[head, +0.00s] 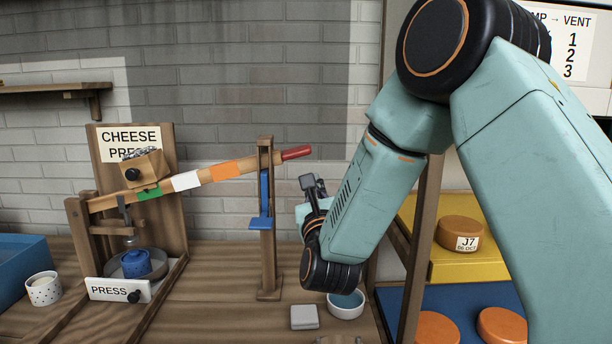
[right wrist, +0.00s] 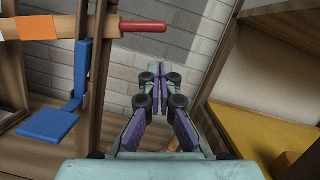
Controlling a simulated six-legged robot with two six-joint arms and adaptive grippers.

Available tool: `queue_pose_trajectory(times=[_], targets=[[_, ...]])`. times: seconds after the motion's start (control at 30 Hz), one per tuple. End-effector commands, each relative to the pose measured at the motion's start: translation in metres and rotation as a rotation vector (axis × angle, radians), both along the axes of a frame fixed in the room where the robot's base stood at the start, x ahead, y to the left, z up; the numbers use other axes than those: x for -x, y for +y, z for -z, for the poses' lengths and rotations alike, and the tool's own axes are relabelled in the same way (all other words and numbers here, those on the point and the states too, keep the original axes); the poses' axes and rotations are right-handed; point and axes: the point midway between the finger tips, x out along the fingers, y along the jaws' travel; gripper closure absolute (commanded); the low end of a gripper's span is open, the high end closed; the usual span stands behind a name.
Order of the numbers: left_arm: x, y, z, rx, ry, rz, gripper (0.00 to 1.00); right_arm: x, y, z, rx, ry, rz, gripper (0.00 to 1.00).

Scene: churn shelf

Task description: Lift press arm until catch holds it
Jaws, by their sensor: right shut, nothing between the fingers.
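The press arm (head: 220,172) is a wooden beam with green, white and orange bands, sloping up to the right. Its red handle (head: 297,152) sticks out past a slotted wooden post (head: 266,255); the handle also shows in the right wrist view (right wrist: 143,27). A blue catch (head: 264,195) with a flat pad is on the post, below the arm. I cannot tell whether it supports the arm. My right gripper (head: 313,184) is shut and empty, right of the post and below the handle, apart from it. Its closed fingers show in the right wrist view (right wrist: 159,72). My left gripper is out of view.
The CHEESE PRESS board (head: 165,190) stands at left, with a wooden weight (head: 145,170) on the arm and a blue pot (head: 136,263) below. A grey block (head: 304,317) and a bowl (head: 346,305) sit near the post. A shelf with cheeses (head: 460,232) is at right.

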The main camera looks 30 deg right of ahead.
Motion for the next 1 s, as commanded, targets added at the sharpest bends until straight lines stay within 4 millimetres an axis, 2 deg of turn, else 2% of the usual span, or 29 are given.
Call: queue_pose_trajectory(times=[0.03,0.13,0.33,0.57,1.0], targets=[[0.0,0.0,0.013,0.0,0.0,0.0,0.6,0.001,0.0,0.013,0.0,0.0,0.0,1.0],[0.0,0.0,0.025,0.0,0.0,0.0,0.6,0.002,0.001,0.026,0.0,0.0,0.0,1.0],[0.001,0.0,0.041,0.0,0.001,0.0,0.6,0.004,0.002,0.042,0.0,0.0,-0.001,1.0],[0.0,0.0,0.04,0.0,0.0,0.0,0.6,-0.007,-0.004,0.038,-0.002,-0.001,0.002,1.0],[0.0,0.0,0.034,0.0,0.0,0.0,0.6,-0.071,-0.038,0.022,0.001,0.0,0.001,1.0]])
